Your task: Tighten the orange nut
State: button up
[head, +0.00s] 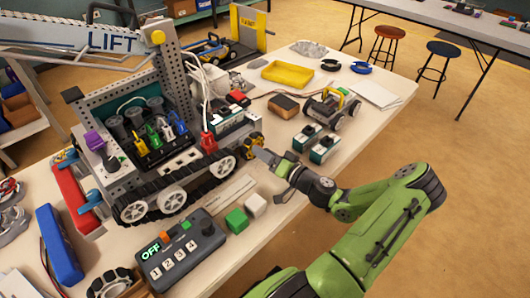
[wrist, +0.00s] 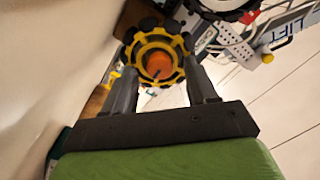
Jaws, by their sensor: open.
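The orange nut (wrist: 158,65) shows in the wrist view at the centre of a yellow and black hub (wrist: 179,64). In the head view the hub (head: 254,141) sits at the front right end of the tracked robot (head: 172,163), and the nut itself cannot be made out there. My gripper (wrist: 162,76) is open, with one finger on each side of the nut in the wrist view. No contact with the nut is visible. In the head view my gripper (head: 265,157) is close in front of the hub, its tips partly hard to see.
A control box reading OFF (head: 180,252), a green block (head: 236,220) and a white block (head: 256,205) are on the table in front of the tracked robot. Small green-and-white modules (head: 324,148) and a small wheeled vehicle (head: 331,108) are behind my gripper.

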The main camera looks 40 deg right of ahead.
jog(key=shift+w, duration=0.1)
jog(key=c, duration=1.1)
jog(key=shift+o, duration=0.2)
jog(key=m+p, duration=0.2)
jog(key=m, duration=0.2)
jog(key=shift+m, duration=0.3)
jog(key=m+p, duration=0.3)
jog(key=m, duration=0.2)
jog(key=shift+m, duration=0.4)
jog(key=m+p, duration=0.2)
jog(key=m, duration=0.3)
jog(key=shift+f+m+h, duration=0.15)
jog(key=shift+m+h, duration=0.15)
jog(key=m+p, duration=0.1)
jog(key=m, duration=0.3)
jog(key=shift+a+f, duration=0.1)
jog(key=shift+m, duration=0.4)
